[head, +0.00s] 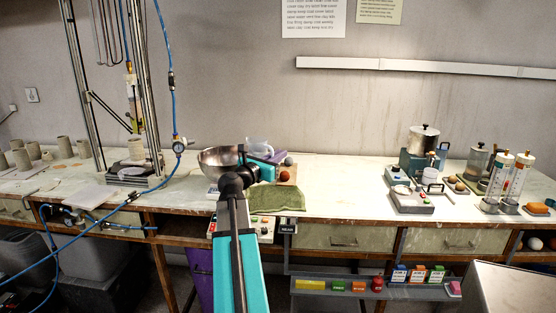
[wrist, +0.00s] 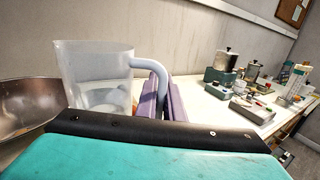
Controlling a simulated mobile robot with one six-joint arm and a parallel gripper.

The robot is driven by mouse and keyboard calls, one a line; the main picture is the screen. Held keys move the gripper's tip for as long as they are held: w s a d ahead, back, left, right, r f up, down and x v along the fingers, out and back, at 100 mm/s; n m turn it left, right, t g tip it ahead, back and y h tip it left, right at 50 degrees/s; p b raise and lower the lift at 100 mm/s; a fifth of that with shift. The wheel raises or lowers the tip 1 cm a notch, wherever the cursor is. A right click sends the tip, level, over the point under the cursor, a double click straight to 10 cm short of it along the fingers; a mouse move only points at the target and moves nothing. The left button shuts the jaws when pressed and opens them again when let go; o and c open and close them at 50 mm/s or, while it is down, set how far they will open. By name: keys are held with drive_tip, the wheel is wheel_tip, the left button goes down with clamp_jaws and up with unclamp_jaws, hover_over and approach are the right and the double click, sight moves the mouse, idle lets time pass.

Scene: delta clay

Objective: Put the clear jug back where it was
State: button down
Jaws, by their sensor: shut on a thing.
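The clear jug (head: 258,144) is at the middle of the bench, just beyond my arm. In the wrist view the jug (wrist: 92,75) stands upright, with what looks like some clear liquid low inside and its pale handle to the right. My gripper (head: 272,159) is shut on the jug's handle; its purple fingers (wrist: 165,103) show on both sides of the handle. The jug's base is hidden in both views, so I cannot tell whether it touches anything below.
A metal bowl (head: 219,156) is close left of the jug. Devices and a metal pot (head: 423,139) stand at the right. The bench (head: 345,180) between is clear.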

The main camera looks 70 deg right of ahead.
drive_tip(key=s+a+f+b, duration=0.4)
drive_tip(key=a+f+b, duration=0.3)
drive_tip(key=b, duration=0.7)
drive_tip(key=shift+s+a+f+g+y, duration=0.15)
drive_tip(key=shift+a+f+g+y, duration=0.15)
drive_tip(key=shift+a, duration=0.55)
